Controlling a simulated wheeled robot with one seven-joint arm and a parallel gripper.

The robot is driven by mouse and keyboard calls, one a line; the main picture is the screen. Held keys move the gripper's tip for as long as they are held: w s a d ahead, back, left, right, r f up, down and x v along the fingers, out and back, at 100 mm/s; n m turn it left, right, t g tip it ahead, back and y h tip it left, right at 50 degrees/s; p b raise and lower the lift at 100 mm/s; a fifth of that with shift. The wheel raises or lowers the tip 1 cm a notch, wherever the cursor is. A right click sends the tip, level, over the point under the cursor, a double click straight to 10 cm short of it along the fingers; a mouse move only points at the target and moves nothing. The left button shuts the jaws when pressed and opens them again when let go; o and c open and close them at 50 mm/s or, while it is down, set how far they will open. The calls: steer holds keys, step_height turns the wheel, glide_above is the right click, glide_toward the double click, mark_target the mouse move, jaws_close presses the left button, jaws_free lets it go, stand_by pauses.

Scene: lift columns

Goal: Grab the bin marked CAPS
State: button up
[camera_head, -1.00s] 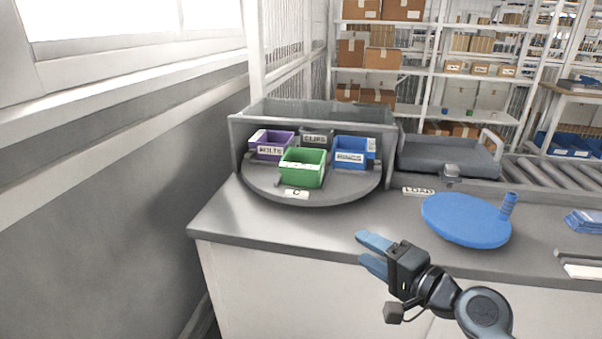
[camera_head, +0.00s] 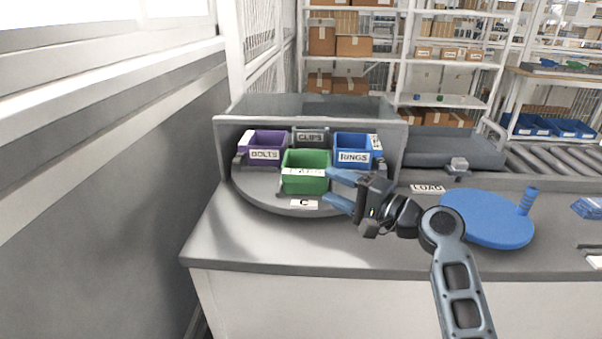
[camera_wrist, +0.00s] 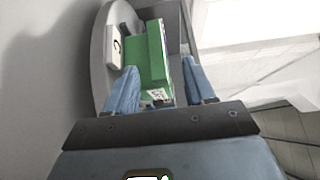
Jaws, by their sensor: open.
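A green bin (camera_head: 306,172) stands at the front of a round grey turntable (camera_head: 262,197); its white label is too blurred to read. Behind it are a purple bin labelled BOLTS (camera_head: 263,148), a grey bin labelled CLIPS (camera_head: 310,137) and a blue bin labelled RINGS (camera_head: 354,149). I can read CAPS on no bin. My gripper (camera_head: 340,189) is open and empty, just right of the green bin, fingers pointing left towards it. In the wrist view the green bin (camera_wrist: 150,58) lies ahead, between the blue fingers (camera_wrist: 160,84) in the picture; I cannot tell whether they touch it.
A grey housing (camera_head: 222,140) encloses the turntable's back and sides. A white tag marked C (camera_head: 304,204) is on the turntable's front. A blue disc with a peg (camera_head: 488,220), a LOAD tag (camera_head: 427,188) and a grey tray (camera_head: 450,150) are to the right. The counter front is clear.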

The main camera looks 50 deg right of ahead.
mark_target(308, 179)
steer(key=w, duration=0.4)
steer(key=w+a+p, duration=0.1)
steer(key=w, duration=0.1)
steer(key=shift+f, duration=0.25)
steer(key=shift+s, duration=0.1)
steer(key=shift+d, duration=0.1)
jaws_close()
